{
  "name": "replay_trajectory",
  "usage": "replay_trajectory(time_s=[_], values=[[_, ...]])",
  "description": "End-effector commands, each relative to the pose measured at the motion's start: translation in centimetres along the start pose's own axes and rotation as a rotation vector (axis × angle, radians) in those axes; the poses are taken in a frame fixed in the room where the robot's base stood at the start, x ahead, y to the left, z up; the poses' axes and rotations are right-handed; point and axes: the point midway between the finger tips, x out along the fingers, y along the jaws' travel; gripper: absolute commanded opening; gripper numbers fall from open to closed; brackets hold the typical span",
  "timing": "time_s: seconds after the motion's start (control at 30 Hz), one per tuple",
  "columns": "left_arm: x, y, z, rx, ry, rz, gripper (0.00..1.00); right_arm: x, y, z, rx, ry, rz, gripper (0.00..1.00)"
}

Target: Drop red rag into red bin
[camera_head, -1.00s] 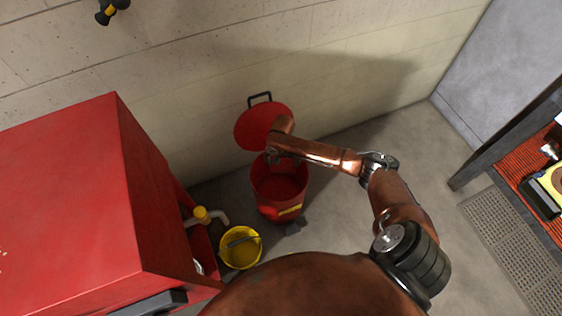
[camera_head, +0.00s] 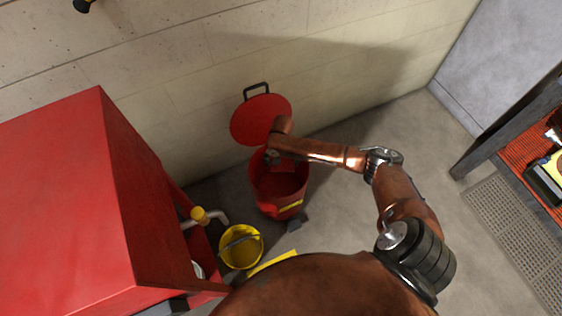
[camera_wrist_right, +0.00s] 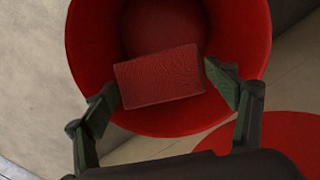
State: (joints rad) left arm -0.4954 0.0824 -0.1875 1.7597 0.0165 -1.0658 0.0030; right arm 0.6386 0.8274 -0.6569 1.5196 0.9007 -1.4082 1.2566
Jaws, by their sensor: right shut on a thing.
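The red bin (camera_head: 279,190) stands on the floor by the wall with its round lid (camera_head: 262,119) raised. My right arm reaches over from the right, and its hand end is above the bin's mouth. In the right wrist view, my right gripper (camera_wrist_right: 166,84) is shut on the red rag (camera_wrist_right: 158,76), a flat rectangular piece between its two fingers. The rag is over the open bin (camera_wrist_right: 250,45), whose round rim and inside show behind it. In the head view the rag is hard to make out against the red bin. My left gripper is not in view.
A yellow bucket (camera_head: 240,247) stands on the floor left of the bin. A large red cabinet (camera_head: 60,200) fills the left side. A dark-framed table with a red ribbed top (camera_head: 536,190) is at the right. Grey floor (camera_head: 345,220) lies open between.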

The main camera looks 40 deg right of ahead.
Motion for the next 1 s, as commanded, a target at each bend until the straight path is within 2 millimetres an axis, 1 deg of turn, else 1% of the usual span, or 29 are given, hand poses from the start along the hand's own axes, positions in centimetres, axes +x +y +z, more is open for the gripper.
replay_trajectory(time_s=[0.23, 0.27, 0.53, 0.83, 0.93, 1.0], values=[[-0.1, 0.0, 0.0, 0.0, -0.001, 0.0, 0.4, -0.1, 0.0, 0.0, 0.0, 0.001, 0.0, 0.6], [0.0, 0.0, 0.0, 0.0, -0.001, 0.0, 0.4, -0.1, 0.0, 0.0, 0.0, 0.001, 0.0, 0.81], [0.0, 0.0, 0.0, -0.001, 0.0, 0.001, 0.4, 0.0, 0.0, 0.0, 0.0, 0.001, 0.0, 0.99], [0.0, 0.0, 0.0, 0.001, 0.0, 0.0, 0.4, -0.1, 0.0, 0.0, 0.0, 0.0, 0.0, 0.99], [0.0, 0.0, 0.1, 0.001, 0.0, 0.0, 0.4, -0.7, 0.0, -0.1, 0.0, 0.001, 0.0, 0.99], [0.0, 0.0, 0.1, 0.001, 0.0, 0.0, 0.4, -1.6, 0.0, -0.1, 0.0, 0.002, -0.002, 0.99]])
